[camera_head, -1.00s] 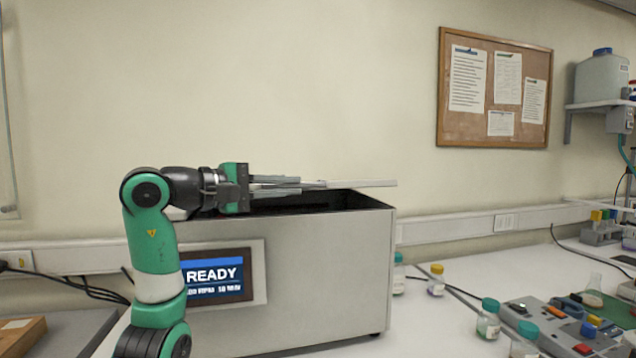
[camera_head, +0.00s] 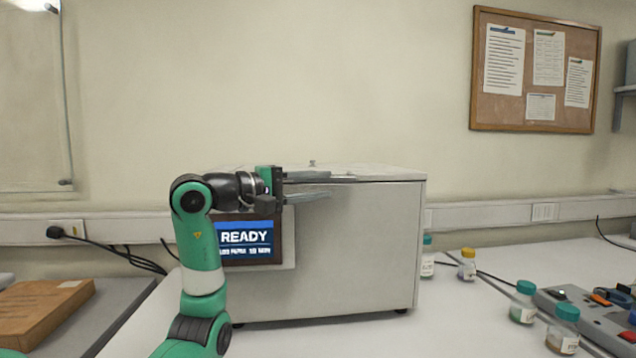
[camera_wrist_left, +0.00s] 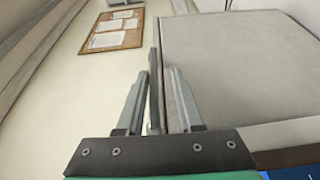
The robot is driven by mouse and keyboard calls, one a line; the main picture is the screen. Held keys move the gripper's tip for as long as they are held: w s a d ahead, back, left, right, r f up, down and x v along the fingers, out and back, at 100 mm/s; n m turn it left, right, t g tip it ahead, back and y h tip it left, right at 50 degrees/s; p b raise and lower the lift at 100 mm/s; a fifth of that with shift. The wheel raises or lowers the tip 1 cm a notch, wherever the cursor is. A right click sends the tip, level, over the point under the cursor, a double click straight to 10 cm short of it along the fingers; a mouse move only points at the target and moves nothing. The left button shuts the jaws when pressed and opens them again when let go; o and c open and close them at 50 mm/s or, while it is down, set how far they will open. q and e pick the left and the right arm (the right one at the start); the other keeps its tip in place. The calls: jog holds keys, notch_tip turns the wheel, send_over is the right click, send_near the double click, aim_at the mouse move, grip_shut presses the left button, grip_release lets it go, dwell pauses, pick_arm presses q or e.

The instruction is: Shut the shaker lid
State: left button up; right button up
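The shaker (camera_head: 355,250) is a grey box with a lit READY screen (camera_head: 245,237) on its front. Its lid (camera_head: 385,171) lies flat across the top, and no dark opening shows. A thin seam runs under its front edge. My left gripper (camera_head: 318,184) is at the front top edge, its two fingers apart, one above the other. In the left wrist view the fingers stand either side of a thin bar along the lid edge (camera_wrist_left: 154,85), with gaps visible. Whether either finger touches it is unclear. My right gripper is not in view.
Several capped bottles (camera_head: 467,265) stand right of the shaker, near a control box (camera_head: 590,312). A brown box (camera_head: 45,307) lies on the grey surface at left. Cables run along the wall. A corkboard (camera_head: 535,70) hangs behind.

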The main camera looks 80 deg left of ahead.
pick_arm(q)
jog(key=shift+o, duration=0.5)
jog(key=shift+s+r, duration=0.1)
jog(key=shift+s, duration=0.05)
jog(key=v, duration=1.1)
jog(key=shift+s, duration=0.2)
jog(key=shift+d, duration=0.1)
